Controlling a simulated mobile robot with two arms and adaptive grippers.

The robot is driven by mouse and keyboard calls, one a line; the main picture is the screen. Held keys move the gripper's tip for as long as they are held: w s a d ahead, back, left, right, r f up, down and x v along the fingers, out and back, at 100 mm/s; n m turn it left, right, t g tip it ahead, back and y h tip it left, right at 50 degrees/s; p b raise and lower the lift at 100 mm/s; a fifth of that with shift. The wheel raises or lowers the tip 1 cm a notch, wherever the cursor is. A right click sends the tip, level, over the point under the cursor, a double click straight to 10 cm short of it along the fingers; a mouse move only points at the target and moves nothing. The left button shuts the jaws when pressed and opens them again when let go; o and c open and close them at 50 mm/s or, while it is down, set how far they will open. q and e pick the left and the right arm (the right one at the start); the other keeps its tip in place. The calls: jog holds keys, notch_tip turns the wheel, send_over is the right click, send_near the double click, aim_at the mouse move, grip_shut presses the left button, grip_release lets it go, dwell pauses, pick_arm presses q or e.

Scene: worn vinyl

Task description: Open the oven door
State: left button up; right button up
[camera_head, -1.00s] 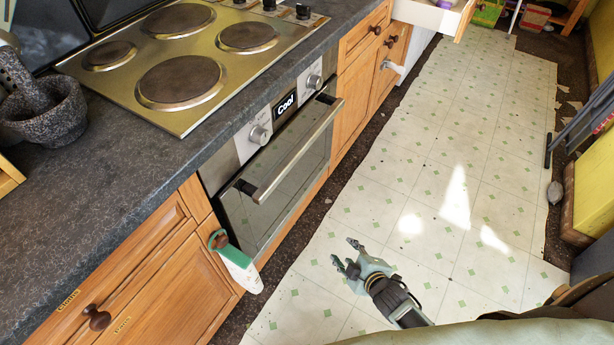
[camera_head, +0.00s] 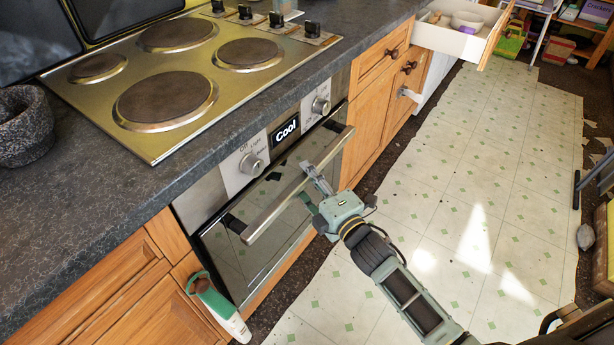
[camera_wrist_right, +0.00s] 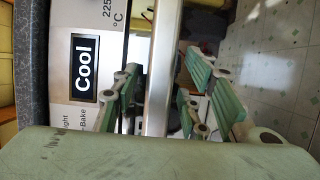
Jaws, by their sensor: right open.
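The oven front (camera_head: 283,131) is built in under the counter, with a "Cool" display and two knobs. Its dark glass door (camera_head: 235,262) is closed. A straight metal handle (camera_head: 272,212) runs along the door's top. My right gripper (camera_head: 309,188) is at the handle's middle, its fingers apart. In the right wrist view the handle bar (camera_wrist_right: 160,65) passes between the open fingers (camera_wrist_right: 163,98), with a gap on the right-hand side. Contact on the left-hand side cannot be told. My left gripper is not in view.
A stove top with several round plates (camera_head: 178,100) and a stone mortar (camera_head: 22,125) are on the counter. A white-and-green bottle-like item (camera_head: 215,308) hangs beside the oven. An open drawer (camera_head: 462,38) juts out farther along. The tiled floor (camera_head: 440,200) is mostly clear.

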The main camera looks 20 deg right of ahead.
jog(key=shift+w+a, duration=0.15)
jog(key=shift+w, duration=0.4)
grip_shut()
